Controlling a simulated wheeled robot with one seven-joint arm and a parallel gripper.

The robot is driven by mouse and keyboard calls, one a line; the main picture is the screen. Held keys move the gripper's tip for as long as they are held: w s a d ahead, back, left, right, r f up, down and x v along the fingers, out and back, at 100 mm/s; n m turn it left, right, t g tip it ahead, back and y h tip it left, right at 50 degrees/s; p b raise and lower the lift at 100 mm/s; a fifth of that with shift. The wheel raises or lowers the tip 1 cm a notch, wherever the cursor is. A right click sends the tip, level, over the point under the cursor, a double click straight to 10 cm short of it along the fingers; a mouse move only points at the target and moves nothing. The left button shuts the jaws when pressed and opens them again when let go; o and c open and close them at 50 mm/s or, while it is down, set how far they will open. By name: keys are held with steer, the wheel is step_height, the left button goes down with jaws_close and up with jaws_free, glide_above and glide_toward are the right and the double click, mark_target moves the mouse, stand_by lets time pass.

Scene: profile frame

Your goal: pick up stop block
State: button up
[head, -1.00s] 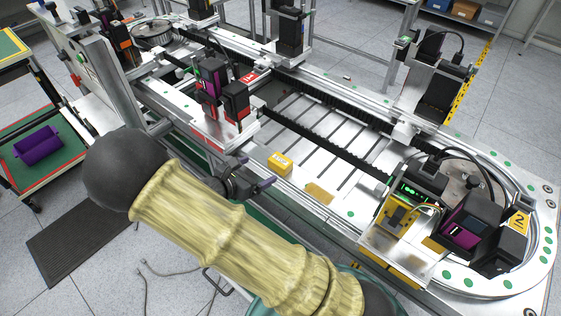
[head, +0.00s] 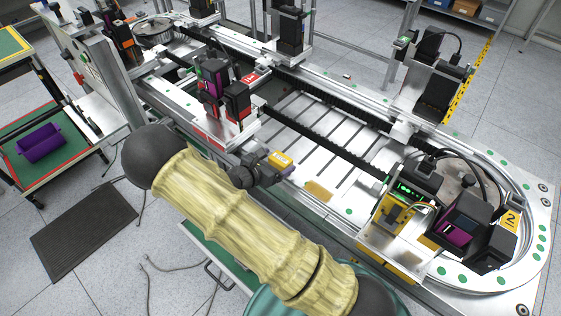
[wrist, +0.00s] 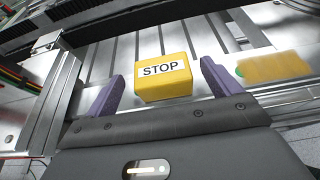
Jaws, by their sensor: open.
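The stop block (wrist: 163,82) is a small yellow block with a white label reading STOP. In the wrist view it sits on the slotted metal plate, between and slightly beyond the two purple fingers of my gripper (wrist: 163,85). The fingers are open, with a gap on each side of the block. In the head view the block (head: 281,160) lies just beyond my gripper (head: 272,168), which partly hides it.
A flat yellow patch (wrist: 275,67) lies right of the block, also in the head view (head: 318,190). A station with red and black modules (head: 237,100) stands left of the block. A metal rail (wrist: 50,105) runs at left in the wrist view. Bare slotted plate (head: 325,145) extends beyond.

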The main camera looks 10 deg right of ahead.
mark_target(284, 158)
steer(key=p+x, duration=0.1)
steer(key=x, duration=0.3)
steer(key=shift+d+f+p, duration=0.2)
steer(key=shift+f+p, duration=0.05)
steer(key=shift+p, duration=0.05)
steer(key=shift+c, duration=0.4)
steer(key=c, duration=1.1)
